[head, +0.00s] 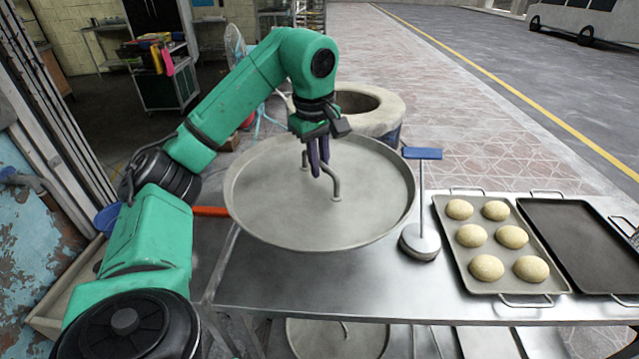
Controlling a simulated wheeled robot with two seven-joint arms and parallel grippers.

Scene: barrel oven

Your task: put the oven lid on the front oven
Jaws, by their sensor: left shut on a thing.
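The oven lid (270,205) is a wide round grey metal disc with a raised rim and a bent metal handle (335,188) on top. My left gripper (318,170) points down from above and is shut on the handle, with its dark fingers around it. The lid looks nearly level and overlaps the metal table in the picture; I cannot tell its exact height above it. Behind the lid is a barrel oven (392,106) with a thick pale rim and an open round mouth, partly hidden by the lid and my gripper. My right gripper does not show.
The metal table (400,290) holds a blue-topped stand (422,240), a tray (449,222) of several buns and an empty dark tray (575,235). Another round lid (320,340) lies below the table. A fan (235,50) stands behind my arm. Paving beyond the oven is clear.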

